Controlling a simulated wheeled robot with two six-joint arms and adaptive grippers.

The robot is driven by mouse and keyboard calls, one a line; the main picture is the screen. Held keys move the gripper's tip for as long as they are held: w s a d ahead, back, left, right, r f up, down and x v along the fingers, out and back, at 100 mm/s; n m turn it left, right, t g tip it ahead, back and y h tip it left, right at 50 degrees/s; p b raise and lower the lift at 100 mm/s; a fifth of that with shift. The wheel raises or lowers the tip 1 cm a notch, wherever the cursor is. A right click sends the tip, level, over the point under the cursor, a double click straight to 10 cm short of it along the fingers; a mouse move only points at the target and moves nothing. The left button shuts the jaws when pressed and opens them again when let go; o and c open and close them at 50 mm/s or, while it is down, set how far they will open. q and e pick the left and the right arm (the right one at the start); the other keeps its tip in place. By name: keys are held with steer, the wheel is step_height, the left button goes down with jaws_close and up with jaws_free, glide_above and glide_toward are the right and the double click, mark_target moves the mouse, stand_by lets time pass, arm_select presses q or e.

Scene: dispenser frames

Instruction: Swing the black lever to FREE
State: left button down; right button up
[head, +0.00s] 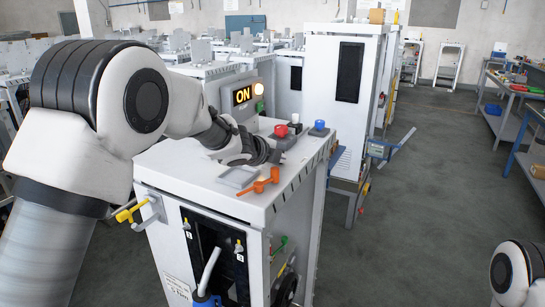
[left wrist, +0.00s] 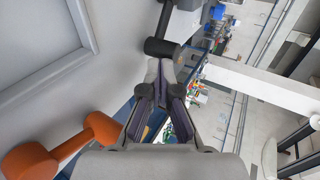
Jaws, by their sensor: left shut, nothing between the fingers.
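The black lever (left wrist: 162,48) shows in the left wrist view as a dark rounded end on a thin dark bar, just beyond my fingertips. My left gripper (left wrist: 164,75) is shut and empty, with its tips close to the lever's end; I cannot tell whether they touch. In the head view my left gripper (head: 270,154) is low over the cabinet top, and I cannot make out the lever apart from it. No FREE mark is readable. My right gripper is not in view; only part of my right arm shows at the lower right.
The orange handle also shows in the left wrist view (left wrist: 30,160). Another tall cabinet (head: 325,85) stands behind.

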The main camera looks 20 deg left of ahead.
arm_select(q)
steer(key=shift+w+d+r+p, duration=0.1)
steer(key=shift+w+d+p, duration=0.35)
steer(key=shift+d, duration=0.25)
steer(key=shift+w+d+p, duration=0.7)
steer(key=shift+w+d, duration=0.1)
steer(key=shift+w, duration=0.15)
steer(key=shift+w+d, duration=0.15)
steer(key=shift+d, duration=0.05)
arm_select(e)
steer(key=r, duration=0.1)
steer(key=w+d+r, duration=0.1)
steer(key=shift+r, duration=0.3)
arm_select(q)
steer(key=shift+a, duration=0.2)
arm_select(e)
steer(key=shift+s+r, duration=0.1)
arm_select(q)
steer(key=shift+a+p, duration=0.3)
steer(key=shift+a, duration=0.2)
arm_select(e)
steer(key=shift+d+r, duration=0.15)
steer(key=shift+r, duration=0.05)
